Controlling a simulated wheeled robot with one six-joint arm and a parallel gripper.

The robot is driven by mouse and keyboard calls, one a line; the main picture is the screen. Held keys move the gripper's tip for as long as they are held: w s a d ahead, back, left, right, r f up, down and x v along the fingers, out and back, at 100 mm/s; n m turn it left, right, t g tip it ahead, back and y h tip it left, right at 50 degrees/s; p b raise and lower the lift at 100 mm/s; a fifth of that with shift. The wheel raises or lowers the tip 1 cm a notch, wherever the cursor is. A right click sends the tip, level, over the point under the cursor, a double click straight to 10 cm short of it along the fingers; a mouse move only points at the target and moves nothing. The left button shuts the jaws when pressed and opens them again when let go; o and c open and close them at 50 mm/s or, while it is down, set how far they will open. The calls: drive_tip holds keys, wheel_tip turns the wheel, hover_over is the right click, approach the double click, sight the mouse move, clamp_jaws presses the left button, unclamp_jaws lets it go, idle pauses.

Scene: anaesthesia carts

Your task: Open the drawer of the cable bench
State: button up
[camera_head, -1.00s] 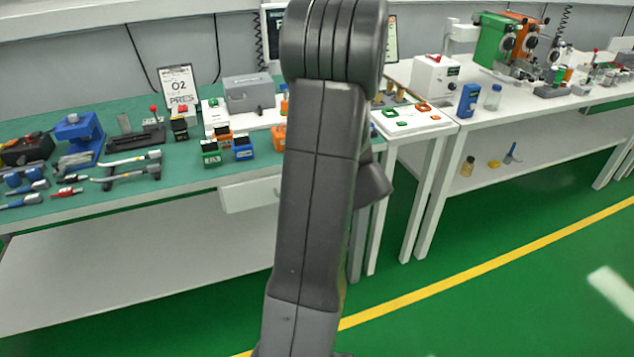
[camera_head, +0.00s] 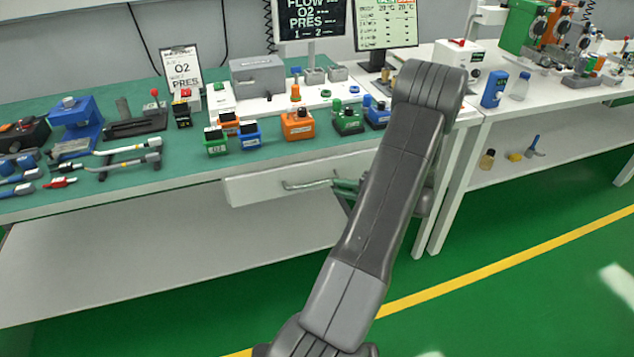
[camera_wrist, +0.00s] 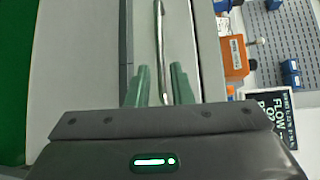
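The cable bench has a green top (camera_head: 120,205) and a white drawer (camera_head: 255,190) under its front edge. The drawer looks shut. Its metal bar handle (camera_head: 305,185) sticks out from the front, and my arm hides the drawer's right part. In the wrist view the handle (camera_wrist: 160,35) runs lengthwise between the green fingers of my gripper (camera_wrist: 160,75). The fingers stand apart, one on each side of the bar, with a visible gap. My gripper also shows in the head view (camera_head: 346,186), at the handle's right end, partly hidden by my arm.
Small orange (camera_head: 298,124), green and blue boxes stand on the bench above the drawer. Cables with grey ends (camera_head: 130,155) lie at the left. A white table (camera_head: 560,100) stands at the right. The green floor in front is clear.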

sight(319, 183)
drive_tip(key=x, duration=0.8)
drive_tip(key=shift+w+a+f+p, duration=0.1)
drive_tip(key=shift+w+a+p, duration=0.1)
drive_tip(key=shift+p, duration=0.1)
drive_tip(key=shift+s, duration=0.1)
clamp_jaws()
